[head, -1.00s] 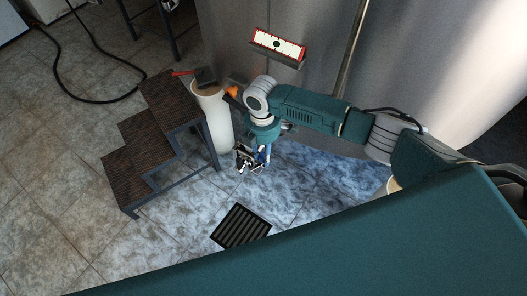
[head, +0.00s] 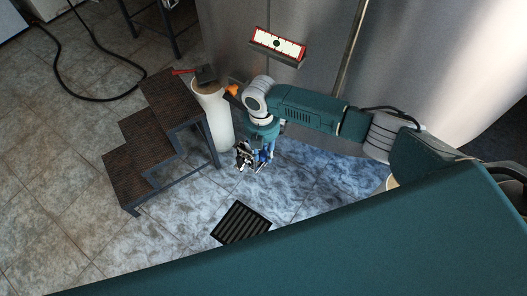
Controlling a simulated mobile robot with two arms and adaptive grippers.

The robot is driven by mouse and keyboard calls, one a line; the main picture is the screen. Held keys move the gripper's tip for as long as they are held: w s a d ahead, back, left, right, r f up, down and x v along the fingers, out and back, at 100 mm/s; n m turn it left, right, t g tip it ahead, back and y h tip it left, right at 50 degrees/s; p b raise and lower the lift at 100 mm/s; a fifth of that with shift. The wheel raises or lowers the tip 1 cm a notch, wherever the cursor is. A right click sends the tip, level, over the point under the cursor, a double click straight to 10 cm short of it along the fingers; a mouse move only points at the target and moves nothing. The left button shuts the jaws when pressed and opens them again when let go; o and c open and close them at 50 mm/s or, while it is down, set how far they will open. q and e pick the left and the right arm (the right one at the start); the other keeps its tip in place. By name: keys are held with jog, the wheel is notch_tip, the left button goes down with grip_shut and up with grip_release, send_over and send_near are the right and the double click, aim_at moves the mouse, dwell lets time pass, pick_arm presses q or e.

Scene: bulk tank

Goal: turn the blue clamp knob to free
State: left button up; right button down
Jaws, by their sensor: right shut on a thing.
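My right gripper (head: 252,160) hangs at the end of my teal and grey right arm, just in front of the steel tank's lower wall. Its fingers are shut on a small blue piece, the blue clamp knob (head: 263,155), which shows at the right side of the fingers. The fingers and wrist hide much of the knob, so its exact angle and what it is mounted on cannot be told. My left gripper is out of view.
The large steel tank (head: 420,50) fills the back right, with a red-framed sign (head: 277,44) on it. A white cylinder (head: 213,115) and dark steps (head: 150,135) stand left of the gripper. A floor drain grate (head: 240,224) lies in front; a black hose (head: 75,95) lies far left.

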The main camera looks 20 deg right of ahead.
aim_at(262, 153)
jog(key=shift+a+r, duration=0.1)
jog(key=c, duration=1.4)
grip_release()
jog(key=shift+c, duration=0.2)
notch_tip(262, 153, up, 12)
jog(key=shift+w, duration=0.2)
jog(key=shift+a, duration=0.1)
